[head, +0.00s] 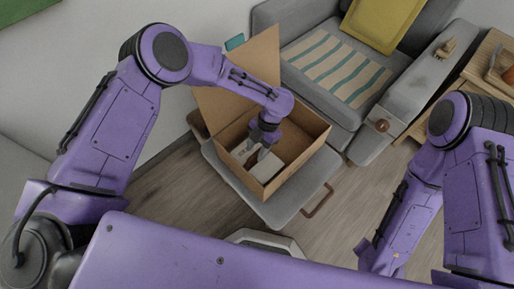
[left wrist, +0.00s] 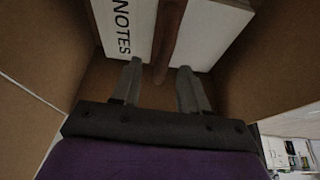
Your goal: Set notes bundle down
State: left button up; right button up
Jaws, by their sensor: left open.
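The notes bundle (left wrist: 123,28) is white with the printed word NOTES and a brown strip (left wrist: 168,40) across its middle. It lies inside an open cardboard box (head: 308,148), where white parts of it (head: 266,168) show beside my left gripper. My left gripper (left wrist: 158,76) reaches down into the box. Its two fingers are apart, with the tips at the bundle's near edge and nothing clamped between them. In the head view, my left wrist hides part of the bundle. My right arm shows at the right, but its gripper is out of view.
The box stands on a grey seat or stool (head: 278,210), its flap (head: 258,58) raised at the back. A grey sofa (head: 325,65) with a striped cloth and yellow cushion stands behind. A wooden table (head: 484,62) is at the far right. Box walls closely surround my left gripper.

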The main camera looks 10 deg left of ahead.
pick_arm(q)
jog(key=p+v, duration=0.1)
jog(key=v, duration=1.1)
jog(key=shift+r, duration=0.4)
